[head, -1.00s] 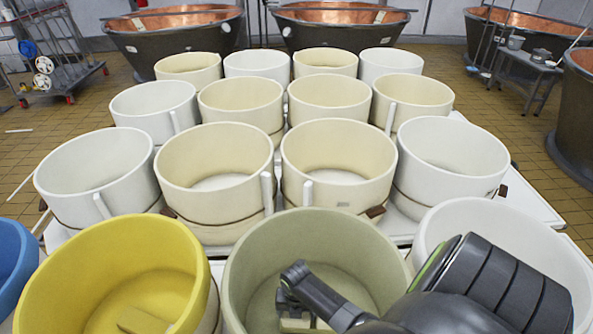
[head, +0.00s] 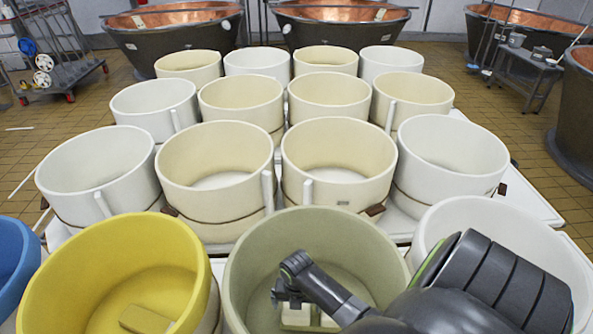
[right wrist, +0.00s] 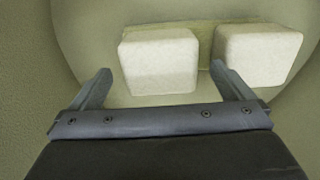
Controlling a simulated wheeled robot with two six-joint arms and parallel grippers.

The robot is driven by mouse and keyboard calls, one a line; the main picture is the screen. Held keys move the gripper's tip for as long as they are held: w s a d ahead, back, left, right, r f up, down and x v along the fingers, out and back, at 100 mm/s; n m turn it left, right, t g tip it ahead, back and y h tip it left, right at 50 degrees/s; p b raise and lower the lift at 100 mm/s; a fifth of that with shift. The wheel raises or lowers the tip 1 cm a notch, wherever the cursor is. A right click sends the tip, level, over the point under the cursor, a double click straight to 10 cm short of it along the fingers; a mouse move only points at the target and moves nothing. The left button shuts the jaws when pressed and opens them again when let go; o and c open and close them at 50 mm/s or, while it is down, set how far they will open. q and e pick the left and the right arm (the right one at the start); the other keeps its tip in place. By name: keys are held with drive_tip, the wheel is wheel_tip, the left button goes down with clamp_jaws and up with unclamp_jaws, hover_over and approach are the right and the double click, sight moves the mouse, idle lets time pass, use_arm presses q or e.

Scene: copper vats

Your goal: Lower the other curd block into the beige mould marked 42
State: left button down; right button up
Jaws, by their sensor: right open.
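Two pale curd blocks lie side by side in the olive-green mould (head: 245,262) at the front of the head view. The right wrist view shows the left block (right wrist: 160,62) and the right block (right wrist: 257,55) with a narrow gap between them. My right gripper (head: 287,298) is open inside this mould, above the blocks. In the right wrist view its fingers (right wrist: 160,72) appear on either side of the left block, the right finger over the gap; I cannot tell contact. A beige mould (head: 338,190) carries a small plate, unreadable here. My left gripper is out of view.
A yellow mould (head: 75,270) with a block in it stands left of the olive one, and a white mould (head: 460,215) right. Several beige and white moulds stand in rows behind, with upright white bars between some. Copper vats (head: 175,35) line the back.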

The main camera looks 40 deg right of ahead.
wheel_tip(320, 180, up, 13)
drive_tip(key=shift+p, duration=0.4)
drive_tip(key=shift+r, duration=0.1)
